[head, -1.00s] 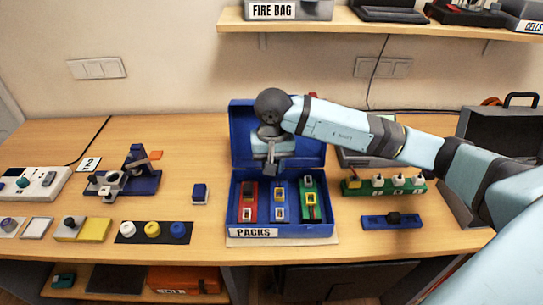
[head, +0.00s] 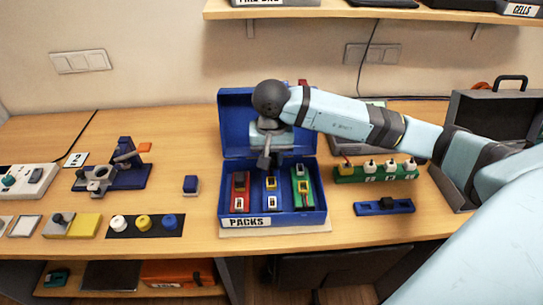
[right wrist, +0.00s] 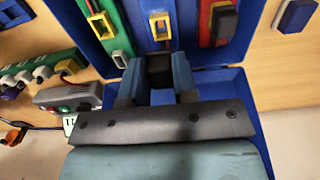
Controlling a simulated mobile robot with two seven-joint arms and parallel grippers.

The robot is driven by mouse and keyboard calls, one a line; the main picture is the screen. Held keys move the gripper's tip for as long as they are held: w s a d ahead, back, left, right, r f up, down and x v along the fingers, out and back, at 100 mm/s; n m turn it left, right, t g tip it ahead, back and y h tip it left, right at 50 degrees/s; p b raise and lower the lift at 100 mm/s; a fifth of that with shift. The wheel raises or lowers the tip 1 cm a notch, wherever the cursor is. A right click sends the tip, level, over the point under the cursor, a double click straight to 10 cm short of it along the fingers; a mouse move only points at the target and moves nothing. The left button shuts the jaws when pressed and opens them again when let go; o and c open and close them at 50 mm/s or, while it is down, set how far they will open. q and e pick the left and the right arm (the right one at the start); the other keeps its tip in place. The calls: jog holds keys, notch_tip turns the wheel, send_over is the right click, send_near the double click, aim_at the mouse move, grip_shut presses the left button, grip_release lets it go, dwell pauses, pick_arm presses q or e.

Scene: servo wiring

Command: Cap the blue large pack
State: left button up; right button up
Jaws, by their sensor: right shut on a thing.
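The blue pack (head: 270,194) lies in the middle of the open blue box (head: 230,218), between a red pack (head: 239,190) and a green pack (head: 303,189). It has yellow and white parts on top. The blue pack also shows at the top of the right wrist view (right wrist: 158,8). My right gripper (head: 264,160) is above the back of the box, just behind the blue pack. In the right wrist view its fingers (right wrist: 154,78) are shut on a small dark piece (right wrist: 160,66). What that piece is I cannot tell. My left gripper is not in view.
A small dark blue block (head: 190,184) stands left of the box. A black mat (head: 131,225) with white, yellow and blue knobs is further left. A green block with white-topped pieces (head: 373,173) and a blue bar (head: 384,207) lie to the right. The box lid stands open behind.

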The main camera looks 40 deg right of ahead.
aim_at(271, 168)
notch_tip(271, 168, down, 3)
jog(key=shift+f+b, duration=0.1)
jog(key=shift+b, duration=1.1)
jog(key=shift+f+b, duration=0.45)
jog(key=shift+f, duration=0.15)
jog(key=shift+b, duration=0.45)
jog(key=shift+b, duration=0.5)
dwell(0.5)
